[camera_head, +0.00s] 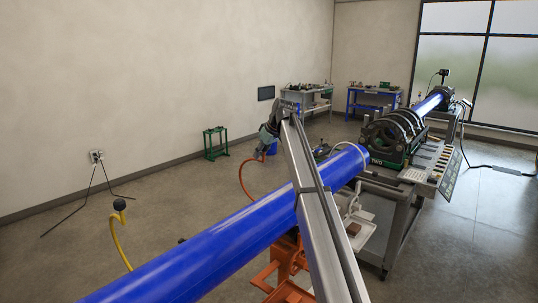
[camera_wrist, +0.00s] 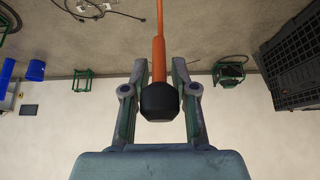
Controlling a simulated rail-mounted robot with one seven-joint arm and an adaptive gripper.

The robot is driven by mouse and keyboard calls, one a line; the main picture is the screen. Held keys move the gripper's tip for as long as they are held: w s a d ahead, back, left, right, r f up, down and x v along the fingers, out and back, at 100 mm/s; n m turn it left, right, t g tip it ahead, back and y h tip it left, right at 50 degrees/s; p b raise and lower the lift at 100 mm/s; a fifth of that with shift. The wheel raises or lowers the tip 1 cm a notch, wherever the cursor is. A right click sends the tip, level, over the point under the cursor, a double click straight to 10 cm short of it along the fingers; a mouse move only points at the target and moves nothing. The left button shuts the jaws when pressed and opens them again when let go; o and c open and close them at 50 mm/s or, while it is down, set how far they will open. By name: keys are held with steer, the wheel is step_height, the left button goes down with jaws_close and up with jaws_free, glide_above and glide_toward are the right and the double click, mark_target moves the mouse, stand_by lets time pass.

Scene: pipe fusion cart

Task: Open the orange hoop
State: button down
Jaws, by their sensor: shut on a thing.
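The orange hoop (camera_head: 243,181) is a thin curved rod that rises beside the blue pipe (camera_head: 250,230) in the head view. In the wrist view the orange rod (camera_wrist: 159,40) runs between the fingers and ends in a black knob (camera_wrist: 160,102). My gripper (camera_wrist: 159,72) is shut on the hoop's knob end, with one finger on each side. In the head view my gripper (camera_head: 264,150) is beyond the pipe, at the hoop's upper end. The hoop's lower part is hidden behind the pipe.
A yellow hoop (camera_head: 115,243) with a black ball stands nearer along the pipe. The fusion machine (camera_head: 395,137) on its cart is at the right. A green stand (camera_head: 215,142) is by the wall. Floor between pipe and wall is mostly clear.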

steer(key=shift+w+a+f, duration=0.1)
steer(key=shift+a, duration=0.1)
steer(key=c, duration=1.2)
jaws_free()
steer(key=v, duration=1.2)
